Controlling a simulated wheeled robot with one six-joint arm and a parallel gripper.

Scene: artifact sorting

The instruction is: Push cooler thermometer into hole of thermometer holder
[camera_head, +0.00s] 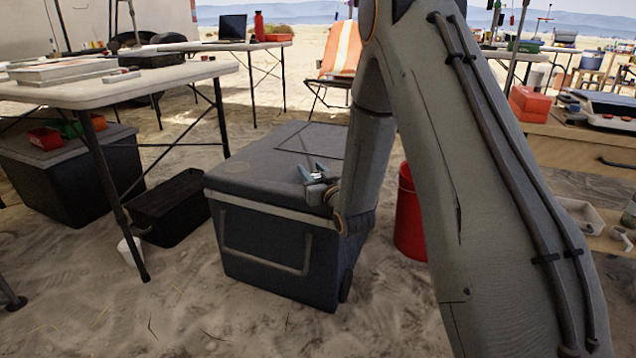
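A dark blue-grey cooler (262,235) stands on the sand in the middle of the view, with its grey lid (270,150) closed. My arm comes down from the top right, and my gripper (311,170) is over the right part of the lid. Its two small light-tipped fingers look spread apart, and I see nothing between them. I cannot tell whether they touch the lid. A faint round mark shows on the lid's left part. I cannot make out a thermometer, a thermometer holder or its hole. My arm hides the lid's right side.
A white folding table (150,88) stands at the left, with a black open bin (172,210) and another dark cooler (62,180) below. A red bucket (408,215) stands right of the cooler, partly behind my arm. Sand in front of the cooler is clear.

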